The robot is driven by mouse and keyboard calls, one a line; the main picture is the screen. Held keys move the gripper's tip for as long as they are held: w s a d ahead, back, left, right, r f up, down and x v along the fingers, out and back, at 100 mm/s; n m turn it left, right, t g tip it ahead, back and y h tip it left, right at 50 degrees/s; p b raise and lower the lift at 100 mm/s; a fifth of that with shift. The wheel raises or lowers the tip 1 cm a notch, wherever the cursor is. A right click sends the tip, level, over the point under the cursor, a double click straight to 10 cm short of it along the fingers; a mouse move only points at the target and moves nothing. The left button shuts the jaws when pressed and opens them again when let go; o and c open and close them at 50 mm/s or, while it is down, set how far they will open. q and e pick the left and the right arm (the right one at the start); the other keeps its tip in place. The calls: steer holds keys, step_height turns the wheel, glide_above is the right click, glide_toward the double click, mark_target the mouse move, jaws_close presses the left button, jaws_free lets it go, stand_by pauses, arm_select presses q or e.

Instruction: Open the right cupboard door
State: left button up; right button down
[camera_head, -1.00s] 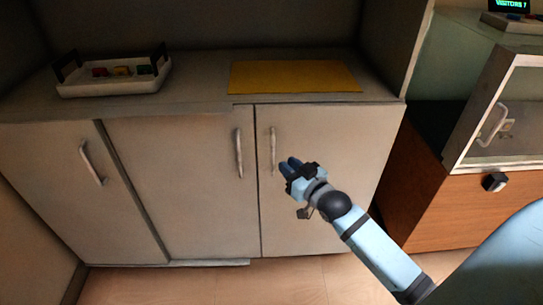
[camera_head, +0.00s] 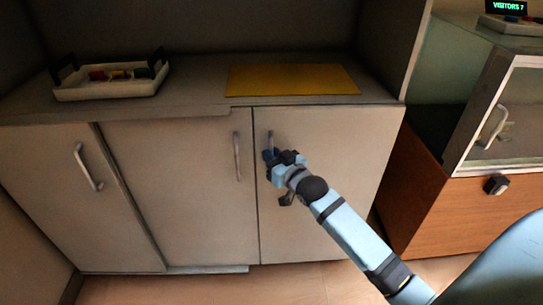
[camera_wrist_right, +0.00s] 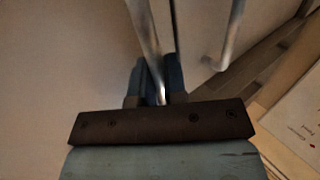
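The right cupboard door (camera_head: 330,180) is shut, a pale panel with a vertical metal handle (camera_head: 270,140) near its left edge. My right gripper (camera_head: 269,155) is at the lower part of this handle. In the right wrist view, the handle (camera_wrist_right: 146,30) runs down between the two blue fingers of my right gripper (camera_wrist_right: 158,80). The fingers are close to the bar on both sides; whether they press on it I cannot tell. The gripper hides the handle's lower end in the head view. My left gripper is not in view.
The neighbouring door's handle (camera_head: 237,155) is close on the left and also shows in the right wrist view (camera_wrist_right: 230,40). A yellow mat (camera_head: 290,79) and a white tray (camera_head: 110,92) lie on the counter. A wooden cabinet (camera_head: 440,215) stands at the right.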

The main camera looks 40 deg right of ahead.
steer(key=shift+s, duration=0.1)
steer(key=s+n+g+y+p, duration=0.9)
steer(key=s+y+p, duration=0.5)
steer(key=s, duration=1.8)
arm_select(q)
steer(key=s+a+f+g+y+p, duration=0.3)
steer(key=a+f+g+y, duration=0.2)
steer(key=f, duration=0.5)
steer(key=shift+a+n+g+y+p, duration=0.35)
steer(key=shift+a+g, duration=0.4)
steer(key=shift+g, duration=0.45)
arm_select(e)
steer(key=s+d+n+g+y, duration=0.3)
steer(key=s+d+n+g, duration=0.3)
steer(key=s+d, duration=0.4)
steer(key=shift+s+d+n, duration=0.4)
steer(key=shift+s, duration=1.35)
steer(key=c, duration=1.5)
jaws_free()
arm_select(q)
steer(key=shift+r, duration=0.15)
